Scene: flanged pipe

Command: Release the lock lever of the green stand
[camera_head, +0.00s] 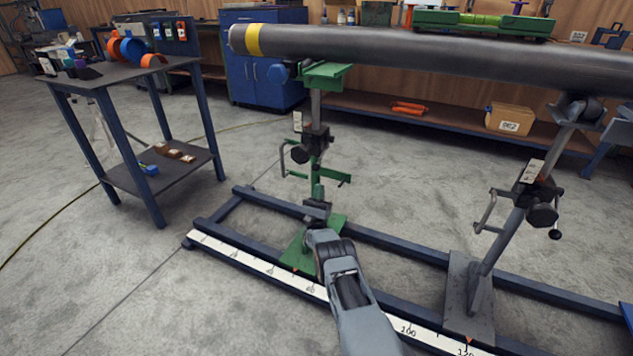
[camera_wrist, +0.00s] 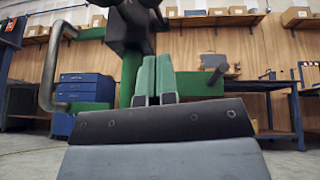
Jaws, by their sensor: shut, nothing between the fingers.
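The green stand (camera_head: 317,167) holds up the left part of the pipe in the head view, with its foot (camera_head: 299,254) on the rail frame. A green bar with a dark end, seemingly the lock lever (camera_head: 338,178), sticks out right from the column. It also shows in the wrist view (camera_wrist: 200,84), right of and behind my fingers. My gripper (camera_head: 318,190) is low in front of the column. Its green fingers (camera_wrist: 155,82) are together and empty. I cannot tell whether they touch the stand.
A bent crank handle (camera_head: 288,160) juts left from the green stand's dark clamp block (camera_head: 316,138). The grey pipe (camera_head: 400,45) runs above. A second grey stand (camera_head: 497,240) leans at right. Rails (camera_head: 275,206) with a white scale (camera_head: 245,256) cross the floor. A table (camera_head: 100,82) stands left.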

